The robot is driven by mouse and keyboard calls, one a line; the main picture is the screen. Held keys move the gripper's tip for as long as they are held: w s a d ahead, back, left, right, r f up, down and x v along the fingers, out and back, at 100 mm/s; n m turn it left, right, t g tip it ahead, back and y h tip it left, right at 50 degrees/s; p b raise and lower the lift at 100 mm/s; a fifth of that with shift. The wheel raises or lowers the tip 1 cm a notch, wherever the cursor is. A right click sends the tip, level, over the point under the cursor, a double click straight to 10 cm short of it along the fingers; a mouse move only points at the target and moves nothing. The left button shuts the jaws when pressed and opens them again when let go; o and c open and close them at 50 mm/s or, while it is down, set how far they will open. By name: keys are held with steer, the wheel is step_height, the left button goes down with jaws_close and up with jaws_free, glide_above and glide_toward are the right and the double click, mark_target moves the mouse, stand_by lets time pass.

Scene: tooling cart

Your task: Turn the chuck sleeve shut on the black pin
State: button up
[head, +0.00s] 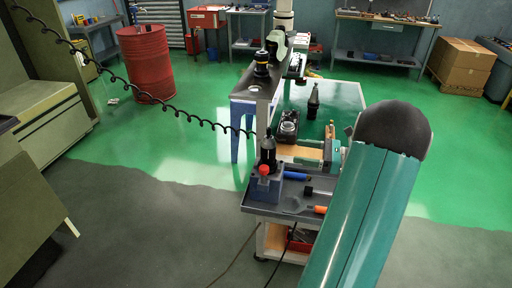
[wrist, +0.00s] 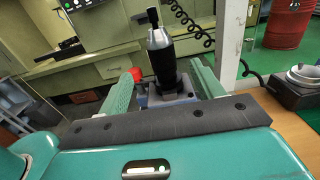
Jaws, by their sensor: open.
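The chuck stands upright in a blue-grey block (head: 262,188) at the cart's near left corner. Its dark sleeve (wrist: 165,68) shows in the wrist view, below a silver nose (wrist: 158,39). The black pin (wrist: 153,16) sticks up from the top of the nose. In the head view the chuck (head: 268,150) looks small and dark. My gripper (wrist: 168,76) is open and empty, its two green fingers pointing toward the chuck, which shows between them. In the head view the gripper is right of the chuck, apart from it. The sleeve's foot is partly hidden.
A red knob (head: 264,170) sits on the block, beside the left fingertip in the wrist view. A blue-handled tool (head: 296,175) and an orange-handled tool (head: 320,209) lie on the grey tray. A white post (wrist: 231,45) rises close right of my gripper. A coiled cable hangs behind.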

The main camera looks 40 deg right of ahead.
mark_target(263, 145)
steer(key=x, duration=1.2)
steer(key=shift+w+a, duration=0.15)
steer(key=shift+w, duration=0.2)
steer(key=shift+c, duration=0.5)
steer(key=c, duration=0.9)
steer(key=shift+m+t+h, duration=0.3)
steer(key=shift+h, duration=0.1)
steer(key=m+t+h, duration=0.2)
steer(key=m+h, duration=0.2)
steer(key=h, duration=0.1)
steer(key=shift+w+h, duration=0.15)
steer(key=shift+h, duration=0.15)
steer(key=m+h, duration=0.1)
steer(key=h, duration=0.1)
steer(key=m+h, duration=0.2)
steer(key=h, duration=0.1)
steer(key=d+m+h, duration=0.1)
steer(key=m+h, duration=0.1)
steer(key=h, duration=0.1)
steer(key=shift+d+t, duration=0.1)
steer(key=shift+t, duration=0.2)
steer(key=shift+m+h, duration=0.3)
steer(key=shift+h, duration=0.1)
